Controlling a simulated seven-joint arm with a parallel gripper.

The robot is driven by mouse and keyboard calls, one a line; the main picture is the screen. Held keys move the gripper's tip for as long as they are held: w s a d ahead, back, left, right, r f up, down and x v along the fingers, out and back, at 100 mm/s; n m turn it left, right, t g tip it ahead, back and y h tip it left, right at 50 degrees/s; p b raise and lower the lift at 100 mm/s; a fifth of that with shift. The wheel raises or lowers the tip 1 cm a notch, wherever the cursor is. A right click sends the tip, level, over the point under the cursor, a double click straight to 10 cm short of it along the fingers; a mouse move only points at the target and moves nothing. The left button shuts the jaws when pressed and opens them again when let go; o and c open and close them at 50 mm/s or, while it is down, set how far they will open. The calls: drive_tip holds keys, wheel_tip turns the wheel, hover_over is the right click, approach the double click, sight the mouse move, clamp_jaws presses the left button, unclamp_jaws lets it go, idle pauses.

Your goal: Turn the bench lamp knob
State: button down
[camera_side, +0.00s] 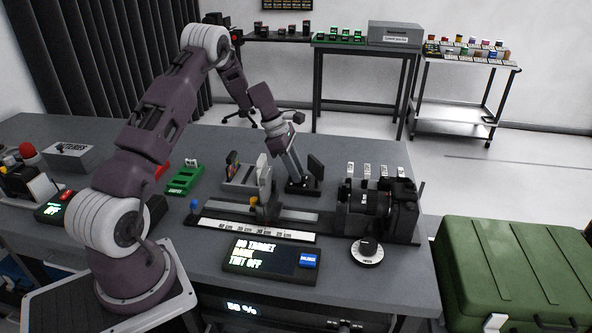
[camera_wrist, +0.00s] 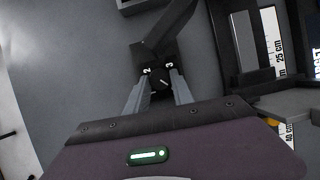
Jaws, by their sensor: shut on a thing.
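The bench lamp (camera_side: 316,166) is a small dark unit with an upright head on a flat black base, toward the back of the bench. It also shows in the wrist view as a dark arm and base (camera_wrist: 167,37). Its small black round knob (camera_wrist: 160,82) has a light pointer line, with the numbers 2 and 3 on either side. My gripper (camera_wrist: 158,92) points down with one finger on each side of the knob, shut on it. In the side view my gripper (camera_side: 297,178) reaches the lamp base and hides the knob.
A white-rimmed dial (camera_side: 367,252) and a display box (camera_side: 268,259) lie in front. A green tray (camera_side: 184,181) is left. Bare bench lies behind the lamp.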

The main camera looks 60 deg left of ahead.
drive_tip(key=m, duration=0.2)
drive_tip(key=m+g, duration=0.1)
drive_tip(key=m, duration=0.1)
drive_tip(key=m+g+h, duration=0.1)
drive_tip(key=m, duration=0.1)
drive_tip(key=shift+w+a, duration=0.15)
drive_tip(key=shift+w, duration=0.1)
drive_tip(key=m, duration=0.2)
drive_tip(key=m+g, duration=0.1)
drive_tip(key=shift+w+m+g, duration=0.15)
drive_tip(key=shift+m+g, duration=0.15)
drive_tip(key=shift+m, duration=0.1)
drive_tip(key=shift+m+g, duration=0.6)
drive_tip(key=shift+m, duration=0.9)
drive_tip(key=c, duration=1.1)
unclamp_jaws()
